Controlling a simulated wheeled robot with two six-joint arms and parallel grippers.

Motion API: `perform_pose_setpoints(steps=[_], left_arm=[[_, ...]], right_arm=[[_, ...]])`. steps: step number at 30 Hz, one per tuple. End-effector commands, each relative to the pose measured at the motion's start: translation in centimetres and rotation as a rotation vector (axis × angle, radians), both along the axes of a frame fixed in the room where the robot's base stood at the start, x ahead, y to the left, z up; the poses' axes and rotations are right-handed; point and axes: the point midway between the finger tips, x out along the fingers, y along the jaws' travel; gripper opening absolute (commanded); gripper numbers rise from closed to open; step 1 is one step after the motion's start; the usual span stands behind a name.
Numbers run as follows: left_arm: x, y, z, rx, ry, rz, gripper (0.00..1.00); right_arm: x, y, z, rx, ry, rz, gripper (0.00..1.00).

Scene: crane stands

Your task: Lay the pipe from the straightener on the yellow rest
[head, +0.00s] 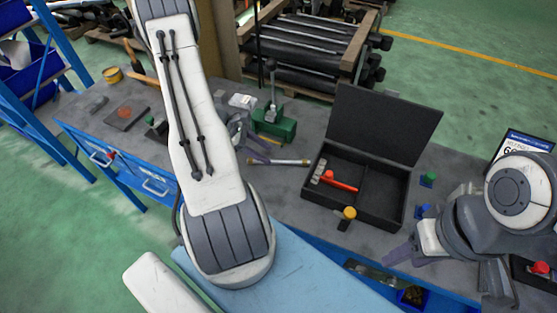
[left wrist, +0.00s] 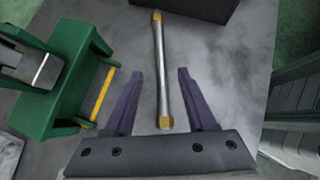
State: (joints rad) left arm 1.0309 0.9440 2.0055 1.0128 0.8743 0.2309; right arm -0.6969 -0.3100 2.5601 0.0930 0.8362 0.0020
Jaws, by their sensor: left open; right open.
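The pipe (head: 290,162) is a thin silver-grey rod with yellow-brown ends. It appears to lie on the grey bench, just in front of the green straightener (head: 275,126). In the left wrist view the pipe (left wrist: 162,75) runs lengthwise between the purple fingers of my left gripper (left wrist: 159,74), touching neither visibly. My left gripper (head: 266,151) is open and low beside the straightener, which shows at left in the wrist view (left wrist: 50,95) with a yellow bar (left wrist: 104,97) at its side. My right gripper (head: 402,250) is open and empty at the bench's right. I cannot clearly identify the yellow rest.
An open black case (head: 352,226) with a red-handled tool (head: 340,182) stands right of the pipe. A yellow-topped item (head: 349,213) is at its front edge. Green (head: 428,178) and blue (head: 424,211) small items stand to its right.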

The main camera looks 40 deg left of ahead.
Motion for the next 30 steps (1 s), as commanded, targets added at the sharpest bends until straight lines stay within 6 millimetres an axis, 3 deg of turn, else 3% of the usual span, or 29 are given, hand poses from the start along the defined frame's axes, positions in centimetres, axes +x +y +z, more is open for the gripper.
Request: perform_pose_setpoints(steps=[4,9,16,17,18,21,30], left_arm=[[0.7,-1.5,-1.4,-0.005,0.004,-0.004,0.56],[1.5,-2.4,-2.8,-0.001,0.001,-0.003,0.56],[1.6,-2.4,-3.0,0.0,0.0,-0.001,0.56],[1.6,-2.4,-3.0,0.0,0.0,-0.001,0.48],[1.6,-2.4,-3.0,0.0,0.0,-0.001,0.33],[1.6,-2.4,-3.0,0.0,0.0,-0.001,0.0],[1.6,-2.3,-2.9,0.0,0.0,-0.001,0.0]], right_arm=[[0.0,0.0,1.6,0.0,0.0,-0.001,0.5],[0.0,0.0,1.8,0.0,0.0,-0.001,0.5],[0.0,0.0,1.7,0.0,0.0,-0.001,0.5],[0.0,0.0,1.7,0.0,0.0,-0.001,0.5],[0.0,0.0,1.7,0.0,0.0,-0.001,0.5],[0.0,0.0,1.7,0.0,0.0,-0.001,0.5],[0.0,0.0,1.7,0.0,0.0,-0.001,0.5]])
